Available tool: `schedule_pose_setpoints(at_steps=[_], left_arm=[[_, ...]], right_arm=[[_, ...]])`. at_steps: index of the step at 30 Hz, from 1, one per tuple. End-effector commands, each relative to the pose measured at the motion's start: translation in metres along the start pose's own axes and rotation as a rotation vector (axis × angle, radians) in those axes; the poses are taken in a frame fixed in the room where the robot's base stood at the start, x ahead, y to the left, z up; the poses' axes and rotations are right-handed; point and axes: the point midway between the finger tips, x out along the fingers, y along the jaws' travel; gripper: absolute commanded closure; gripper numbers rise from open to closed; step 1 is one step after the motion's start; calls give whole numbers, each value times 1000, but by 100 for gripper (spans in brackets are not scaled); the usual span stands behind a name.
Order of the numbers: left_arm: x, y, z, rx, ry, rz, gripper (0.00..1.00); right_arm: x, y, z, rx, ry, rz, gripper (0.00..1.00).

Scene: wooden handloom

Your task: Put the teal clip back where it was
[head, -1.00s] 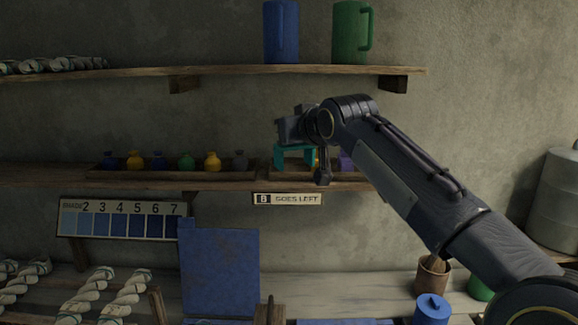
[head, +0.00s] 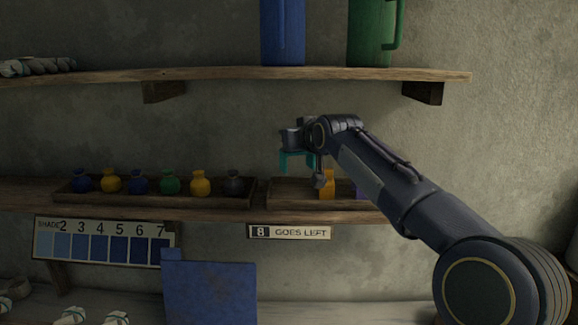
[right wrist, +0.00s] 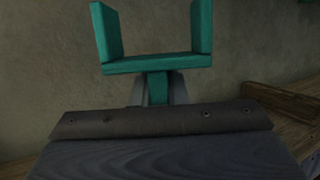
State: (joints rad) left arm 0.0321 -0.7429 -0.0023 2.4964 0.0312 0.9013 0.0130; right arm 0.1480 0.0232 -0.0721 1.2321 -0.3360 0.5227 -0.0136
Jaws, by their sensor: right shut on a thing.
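The teal clip (head: 297,158) is a U-shaped piece with a stem. My right gripper (head: 293,140) is shut on it and holds it above the left part of the short right-hand tray (head: 290,192) on the lower shelf, prongs down in the head view. In the right wrist view the clip (right wrist: 157,64) has its stem between the fingers of my right gripper (right wrist: 157,90). An orange clip (head: 327,184) stands in that tray, right of the teal clip. A purple clip (head: 361,189) is further right, partly hidden by my arm. My left gripper is out of view.
A long tray (head: 150,200) with several small jars is left of the short tray. A sign (head: 289,232) reading "8 goes left" hangs below the shelf edge. The upper shelf (head: 250,75) holds a blue jug (head: 282,30) and a green jug (head: 372,35) above my arm.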

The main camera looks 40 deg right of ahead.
Motion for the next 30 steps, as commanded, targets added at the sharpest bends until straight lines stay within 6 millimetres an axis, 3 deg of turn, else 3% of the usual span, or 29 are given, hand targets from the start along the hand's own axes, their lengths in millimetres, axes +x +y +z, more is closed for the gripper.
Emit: schedule_pose_setpoints(at_steps=[3,9,16,22,30], left_arm=[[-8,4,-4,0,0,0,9],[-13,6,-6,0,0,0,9],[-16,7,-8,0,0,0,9],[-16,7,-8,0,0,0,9],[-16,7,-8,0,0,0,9]], right_arm=[[30,4,11,0,-6,2,100],[60,6,32,0,-2,1,100],[78,8,44,0,-3,1,100],[86,8,70,1,-1,1,100],[87,7,73,0,1,0,100]])
